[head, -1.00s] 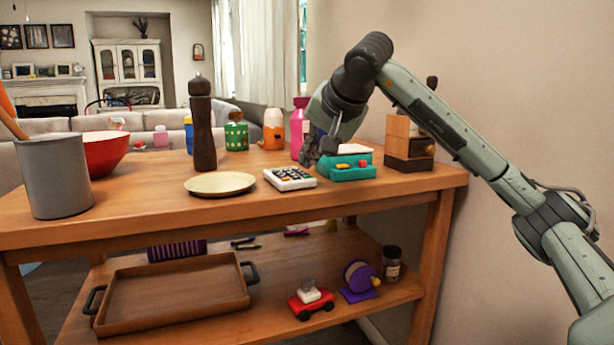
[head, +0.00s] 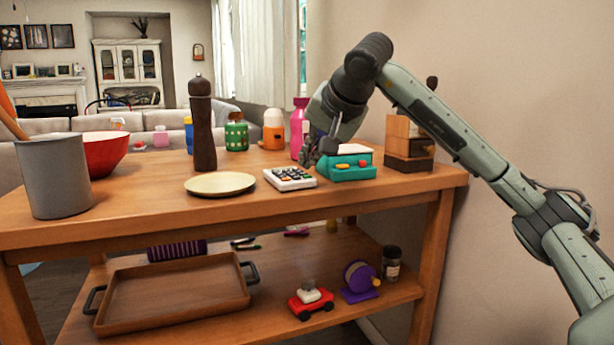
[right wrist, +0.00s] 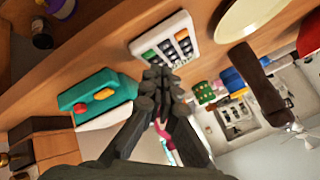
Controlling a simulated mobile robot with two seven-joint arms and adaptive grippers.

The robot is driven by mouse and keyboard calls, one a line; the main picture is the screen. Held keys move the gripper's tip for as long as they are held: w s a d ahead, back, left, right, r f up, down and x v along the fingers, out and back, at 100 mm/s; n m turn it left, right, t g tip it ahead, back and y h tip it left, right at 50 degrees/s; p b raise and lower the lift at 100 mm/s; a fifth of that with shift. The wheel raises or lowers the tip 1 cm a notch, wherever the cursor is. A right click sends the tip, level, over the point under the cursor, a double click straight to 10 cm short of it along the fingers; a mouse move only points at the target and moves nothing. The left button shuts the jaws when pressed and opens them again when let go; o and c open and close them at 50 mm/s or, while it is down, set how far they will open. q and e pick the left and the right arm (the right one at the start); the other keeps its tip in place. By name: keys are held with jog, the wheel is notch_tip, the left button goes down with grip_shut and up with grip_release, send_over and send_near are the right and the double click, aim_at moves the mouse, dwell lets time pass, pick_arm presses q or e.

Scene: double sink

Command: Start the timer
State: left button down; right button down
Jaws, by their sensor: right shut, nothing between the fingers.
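A white keypad device (head: 290,179) with dark, green and orange keys lies on the wooden table top. A teal box (head: 348,168) with a red and a yellow button and a white top stands just right of it. I cannot tell for certain which one is the timer. My right gripper (head: 311,160) is shut and empty, above and behind the gap between the two. In the right wrist view its closed fingertips (right wrist: 160,78) overlap the edge of the keypad device (right wrist: 165,42), with the teal box (right wrist: 100,95) to the left. Contact cannot be told. My left gripper is not in view.
A cream plate (head: 220,184) and a dark pepper mill (head: 202,125) stand left of the keypad device. A pink bottle (head: 299,128) and jars stand behind. A tray (head: 172,290) sits on the lower shelf.

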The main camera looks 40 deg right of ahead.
aim_at(310, 179)
jog(key=shift+f, duration=0.4)
jog(key=shift+f, duration=0.3)
dwell(0.4)
jog(key=shift+r+p, duration=0.65)
jog(key=shift+r, duration=0.1)
notch_tip(310, 179, up, 5)
jog(key=p, duration=0.5)
dwell(0.6)
